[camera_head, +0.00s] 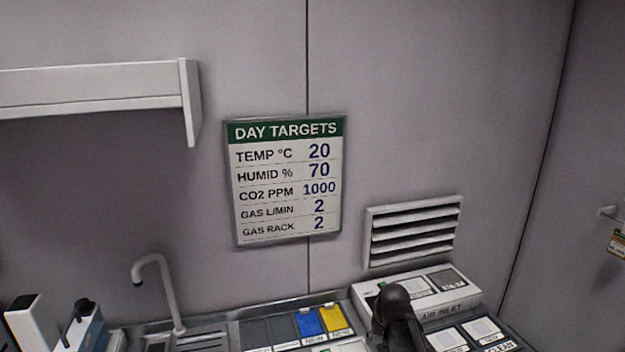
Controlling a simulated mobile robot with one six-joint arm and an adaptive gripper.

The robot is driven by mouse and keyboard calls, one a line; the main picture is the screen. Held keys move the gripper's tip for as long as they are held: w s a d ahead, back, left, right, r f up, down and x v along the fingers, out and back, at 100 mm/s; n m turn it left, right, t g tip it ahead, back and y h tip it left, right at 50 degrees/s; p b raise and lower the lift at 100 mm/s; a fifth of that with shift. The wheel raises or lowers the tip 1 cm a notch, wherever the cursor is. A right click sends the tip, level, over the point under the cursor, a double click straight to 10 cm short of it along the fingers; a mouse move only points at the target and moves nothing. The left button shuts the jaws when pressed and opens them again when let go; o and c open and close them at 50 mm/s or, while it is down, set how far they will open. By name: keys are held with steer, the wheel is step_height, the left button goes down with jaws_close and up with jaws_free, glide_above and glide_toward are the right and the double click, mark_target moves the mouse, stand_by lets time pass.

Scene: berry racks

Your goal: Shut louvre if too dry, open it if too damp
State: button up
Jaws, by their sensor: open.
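The louvre (414,233) is a white slatted vent on the back wall, with dark gaps between its tilted slats, so it looks open. Below it is a white panel marked AIR INLET (446,309), with a light pad and a dark grey pad (447,281) on top; their small labels are unreadable. A DAY TARGETS sign (287,182) on the wall reads temp 20, humid 70 and CO2 1000. No current humidity reading is legible. A black rounded shape (398,318) covers part of the panel's left side; I cannot tell whether it is mine. No gripper fingers show.
A tap (160,285) and drainer stand on the counter at left. Blue (308,322) and yellow (334,319) tiles lie left of the panel. A wall shelf (90,88) juts out upper left. A tag (617,242) hangs at far right.

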steer(key=s, duration=0.4)
steer(key=s+g, duration=0.1)
steer(key=s, duration=0.3)
steer(key=s+a+r+g+h+p, duration=0.1)
steer(key=s, duration=0.2)
steer(key=shift+s+m, duration=0.3)
steer(key=shift+s, duration=0.1)
stand_by(1.4)
